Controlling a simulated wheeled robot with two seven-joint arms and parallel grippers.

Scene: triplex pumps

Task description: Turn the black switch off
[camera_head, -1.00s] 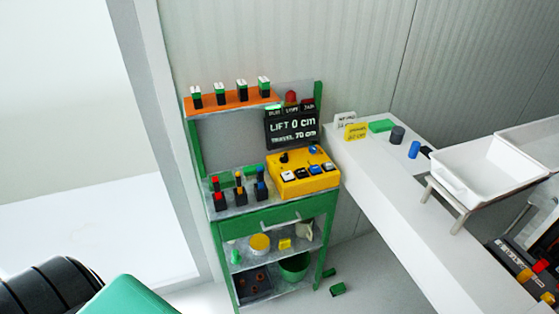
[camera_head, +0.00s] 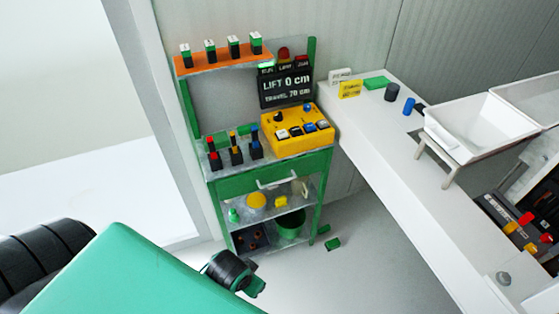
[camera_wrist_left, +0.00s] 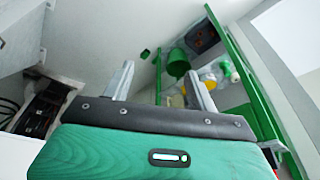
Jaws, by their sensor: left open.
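A yellow control box (camera_head: 297,135) sits on top of a green cart (camera_head: 265,178). On its sloped face are a black knob (camera_head: 277,117), a blue knob and a row of small white, black and blue switches. I cannot tell which of the black parts is the black switch or how it is set. My left gripper (camera_wrist_left: 160,88) shows in the left wrist view with its two grey fingers apart and nothing between them. It points toward the cart's lower shelves and is apart from the control box. My right gripper is not in view.
Several black-based levers (camera_head: 235,150) with coloured tops stand left of the box. Behind it stands a display (camera_head: 286,87) reading LIFT 0 cm. A white bench (camera_head: 365,120) with a white tray (camera_head: 470,140) runs along the right. Small green blocks (camera_head: 332,243) lie on the floor.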

